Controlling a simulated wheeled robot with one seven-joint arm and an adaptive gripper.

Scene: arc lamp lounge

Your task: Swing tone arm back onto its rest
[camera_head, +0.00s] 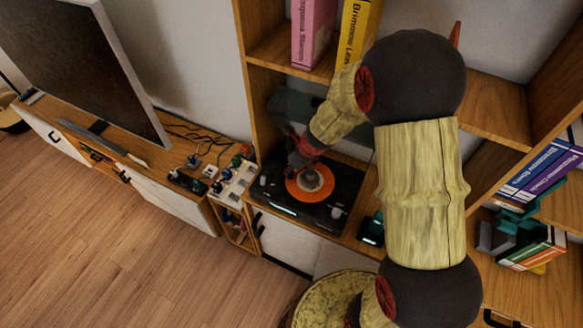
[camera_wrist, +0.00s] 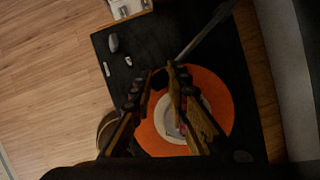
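The record player (camera_head: 341,197) is a black deck on the wooden shelf, also seen in the wrist view (camera_wrist: 120,77). An orange record (camera_head: 322,187) with a pale centre lies on it, also in the wrist view (camera_wrist: 221,100). The tone arm (camera_wrist: 205,32) is a thin grey rod running from upper right toward the record's edge. My gripper (camera_wrist: 162,70) is over the record, its fingers apart with a narrow gap. The tone arm's near end is close by the right fingertip; I cannot tell whether they touch. In the head view my gripper (camera_head: 299,158) is partly hidden and the tone arm is not distinguishable.
Shelf uprights and books (camera_head: 313,32) stand behind and above the deck. A white panel with knobs (camera_head: 234,184) is left of it. A large screen (camera_head: 80,55) stands on the low cabinet. A round yellowish stool (camera_head: 325,298) is in front. Floor at left is clear.

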